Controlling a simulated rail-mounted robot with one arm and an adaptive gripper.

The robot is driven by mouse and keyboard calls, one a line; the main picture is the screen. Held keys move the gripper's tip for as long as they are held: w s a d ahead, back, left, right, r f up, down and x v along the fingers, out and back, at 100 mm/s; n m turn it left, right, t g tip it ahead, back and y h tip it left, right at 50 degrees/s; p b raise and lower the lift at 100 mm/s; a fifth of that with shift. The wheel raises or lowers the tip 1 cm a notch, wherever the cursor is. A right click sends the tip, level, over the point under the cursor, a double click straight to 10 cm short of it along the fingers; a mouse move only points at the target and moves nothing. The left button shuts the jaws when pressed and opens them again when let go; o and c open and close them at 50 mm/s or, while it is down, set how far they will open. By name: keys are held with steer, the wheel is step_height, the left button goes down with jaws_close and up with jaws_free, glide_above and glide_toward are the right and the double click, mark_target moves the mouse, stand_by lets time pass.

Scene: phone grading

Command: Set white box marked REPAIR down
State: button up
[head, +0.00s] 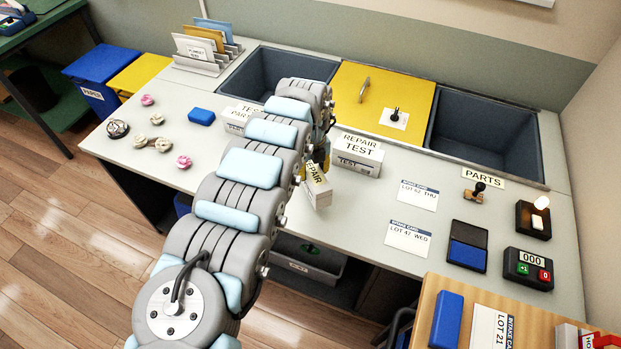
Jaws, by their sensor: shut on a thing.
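A white box marked REPAIR (318,191) hangs tilted near the front edge of the grey worktop, just right of my arm. My gripper (321,160) is shut on it, and the fingers are mostly hidden behind my wrist and the box. I cannot tell whether the box touches the worktop. Another white box (357,160) stands on the worktop to its right, with TEST on its front and REPAIR TEST lettering at its top. A further white box with a TEST label (236,122) is partly hidden behind my arm.
A grey basin (262,70), a yellow lid (383,90) with a handle and a PARTS basin (481,125) line the back. Two cards (418,195) (408,238), a stamp (475,191), a blue pad (467,252) and a counter (528,269) lie right.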

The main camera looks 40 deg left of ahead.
steer(key=shift+a+f, duration=0.3)
steer(key=shift+f+b, duration=0.4)
steer(key=shift+f, duration=1.05)
steer(key=shift+f, duration=0.2)
steer(key=o, duration=1.2)
steer(key=shift+s+r, duration=0.1)
steer(key=shift+r, duration=0.05)
step_height(320, 180, up, 12)
steer(key=shift+r+p, duration=0.1)
steer(key=shift+p, duration=1)
